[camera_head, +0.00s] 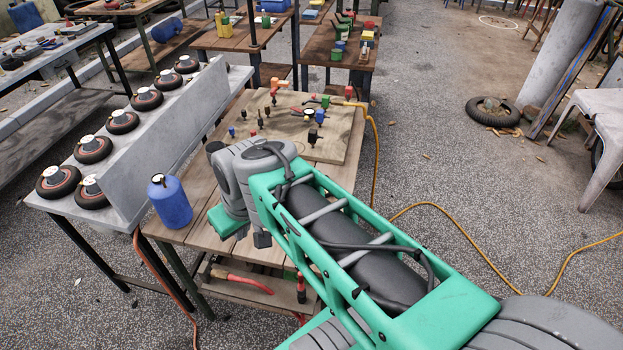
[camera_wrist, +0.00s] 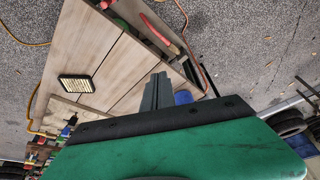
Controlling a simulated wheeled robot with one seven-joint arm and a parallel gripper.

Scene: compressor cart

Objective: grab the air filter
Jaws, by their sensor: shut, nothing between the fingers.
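The air filter (camera_wrist: 76,84) is a small flat rectangle with a dark frame and pale pleats. It lies on the wooden cart top (camera_wrist: 110,62), left of my gripper in the wrist view. In the head view I cannot make it out; my arm covers part of the cart top. My gripper (camera_wrist: 157,90) is shut and empty, its fingers together, apart from the filter. In the head view my arm reaches over the cart's near part.
A blue bottle (camera_head: 170,201) stands on the cart's left edge. A board with fittings (camera_head: 305,125) lies at the back. A grey bench with several wheels (camera_head: 122,122) is at left. A yellow hose (camera_head: 450,217) runs along the floor at right. A red-handled brush (camera_head: 243,281) lies on the lower shelf.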

